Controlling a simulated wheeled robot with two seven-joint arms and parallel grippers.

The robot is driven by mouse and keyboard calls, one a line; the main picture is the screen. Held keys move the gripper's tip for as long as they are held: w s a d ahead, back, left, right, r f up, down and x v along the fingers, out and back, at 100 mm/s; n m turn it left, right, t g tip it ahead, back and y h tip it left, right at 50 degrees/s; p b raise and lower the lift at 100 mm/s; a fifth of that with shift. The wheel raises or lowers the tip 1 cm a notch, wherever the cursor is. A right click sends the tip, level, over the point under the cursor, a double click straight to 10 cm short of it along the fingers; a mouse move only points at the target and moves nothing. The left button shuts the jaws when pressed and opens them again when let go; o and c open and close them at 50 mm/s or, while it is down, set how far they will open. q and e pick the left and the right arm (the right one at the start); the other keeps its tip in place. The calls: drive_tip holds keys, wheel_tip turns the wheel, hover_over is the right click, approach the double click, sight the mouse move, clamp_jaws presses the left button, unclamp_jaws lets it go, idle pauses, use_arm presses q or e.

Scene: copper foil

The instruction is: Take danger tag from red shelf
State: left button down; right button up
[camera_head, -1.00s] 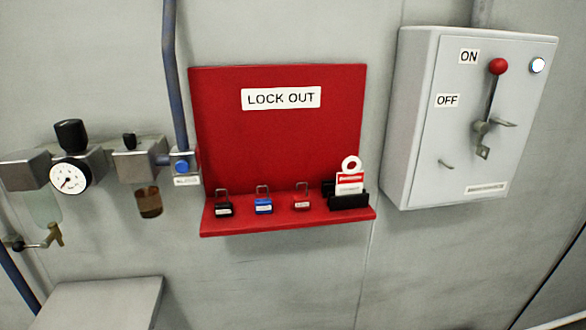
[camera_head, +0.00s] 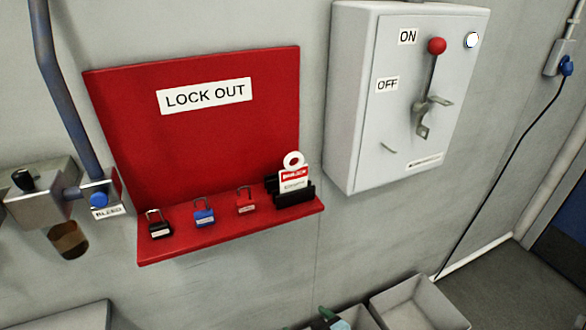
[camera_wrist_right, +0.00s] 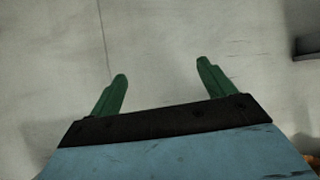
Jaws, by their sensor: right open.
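The danger tag (camera_head: 294,178) is a white card with a red band and a white ring at its top. It stands upright in a black holder (camera_head: 296,198) at the right end of the red shelf (camera_head: 232,233). My right gripper (camera_wrist_right: 162,72) is open and empty, its green fingers apart in front of bare grey wall in the right wrist view. In the head view only a small part of it (camera_head: 328,316) shows at the bottom edge, well below the shelf. My left gripper is not in view.
Black (camera_head: 159,226), blue (camera_head: 204,215) and red (camera_head: 246,204) padlocks stand on the shelf left of the holder. A grey switch box (camera_head: 400,110) with a red-knobbed lever (camera_head: 437,46) is right of it. Grey bins (camera_head: 418,304) are below. The wall directly under the shelf is clear.

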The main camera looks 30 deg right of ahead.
drive_tip(key=w+d+r+t+p, duration=0.1)
drive_tip(key=w+r+t+p, duration=0.2)
drive_tip(key=r, duration=1.3)
drive_tip(key=m+t+h, duration=0.1)
drive_tip(key=m+t, duration=0.1)
drive_tip(key=t, duration=0.2)
approach(294, 181)
drive_tip(key=w, duration=0.3)
drive_tip(key=w+p, duration=0.1)
drive_tip(key=w, duration=0.2)
drive_tip(key=shift+w+r, duration=0.25)
drive_tip(key=shift+w, duration=0.1)
drive_tip(key=w+p, duration=0.1)
drive_tip(key=w, duration=0.3)
drive_tip(key=shift+w+d, duration=0.2)
drive_tip(key=shift+w, duration=0.05)
drive_tip(key=shift+w+f, duration=0.15)
drive_tip(key=shift+w, duration=0.35)
drive_tip(key=c, duration=1.1)
